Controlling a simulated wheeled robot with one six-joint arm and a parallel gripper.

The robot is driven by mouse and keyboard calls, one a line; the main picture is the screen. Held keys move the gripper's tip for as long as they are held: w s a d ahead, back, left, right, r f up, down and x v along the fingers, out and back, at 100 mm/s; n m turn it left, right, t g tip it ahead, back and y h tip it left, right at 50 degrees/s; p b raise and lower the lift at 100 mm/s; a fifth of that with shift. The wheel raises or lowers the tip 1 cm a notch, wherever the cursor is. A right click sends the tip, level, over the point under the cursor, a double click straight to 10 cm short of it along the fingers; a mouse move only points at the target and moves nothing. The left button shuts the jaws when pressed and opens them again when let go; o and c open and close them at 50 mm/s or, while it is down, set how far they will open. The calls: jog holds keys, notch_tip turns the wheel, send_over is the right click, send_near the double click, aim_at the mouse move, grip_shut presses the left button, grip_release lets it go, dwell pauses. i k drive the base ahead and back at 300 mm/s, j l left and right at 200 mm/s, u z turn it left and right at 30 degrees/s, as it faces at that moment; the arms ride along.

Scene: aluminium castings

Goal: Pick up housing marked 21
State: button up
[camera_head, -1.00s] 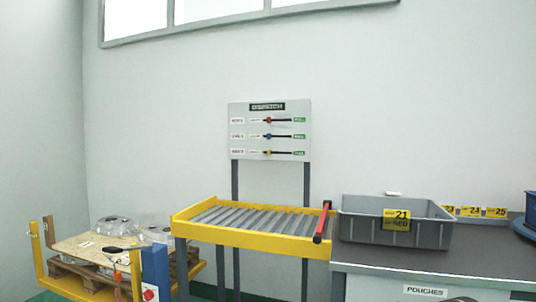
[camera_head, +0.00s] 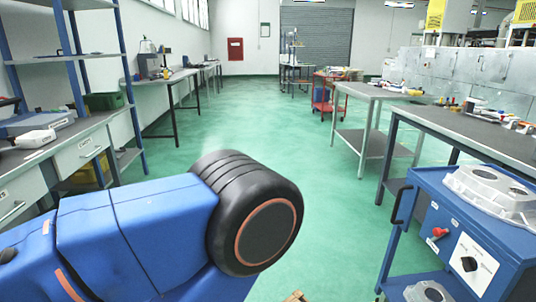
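A silver aluminium casting, a housing (camera_head: 492,192) with round openings, lies on top of a blue cart (camera_head: 462,222) at the right edge. Part of it is cut off by the frame. Another light grey casting (camera_head: 428,292) shows low on the cart at the bottom edge, mostly cut off. I cannot read a number 21 on either. My blue arm with a black ribbed joint fills the lower left and middle. My gripper is out of view, so whether it holds anything does not show.
Dark-topped benches (camera_head: 470,125) with small parts stand at the right. A grey table (camera_head: 372,93) and a red trolley (camera_head: 322,92) stand further back. A bench with drawers (camera_head: 75,155) and blue shelving line the left. The green floor (camera_head: 290,135) between is clear.

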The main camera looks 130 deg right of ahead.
aim_at(496, 193)
jog(key=u, duration=5.75)
